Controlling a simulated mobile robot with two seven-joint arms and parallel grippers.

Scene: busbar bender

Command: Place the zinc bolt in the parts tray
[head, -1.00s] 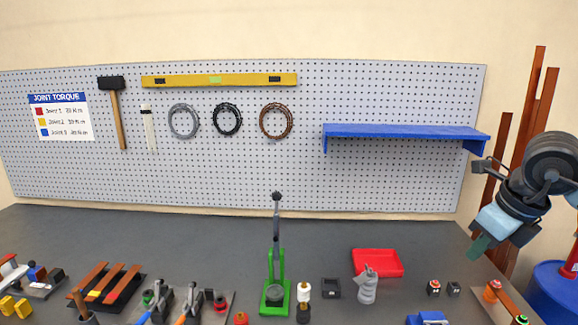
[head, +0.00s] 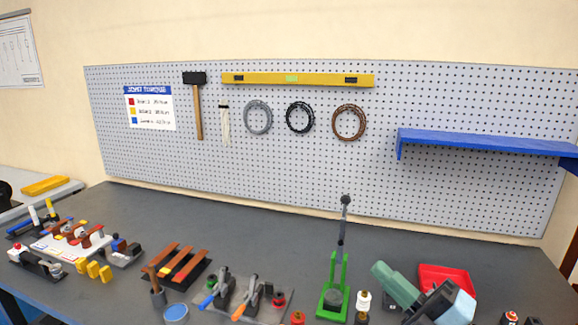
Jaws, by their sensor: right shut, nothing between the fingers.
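The red tray (head: 444,272), the likely parts tray, lies on the bench at the lower right, partly covered by my right gripper. My right gripper (head: 382,270) is in front of the tray in the picture, its teal fingers pointing up and left. The fingers are together and hold nothing. I cannot make out the zinc bolt anywhere in this view. The area behind and below my right gripper is hidden. My left gripper is not in view.
A green lever press (head: 333,299) stands left of my right gripper, with a white-and-black post (head: 363,300) between them. Hand tools (head: 246,296) and copper bars (head: 181,264) lie further left. The bench (head: 250,224) is clear toward the pegboard.

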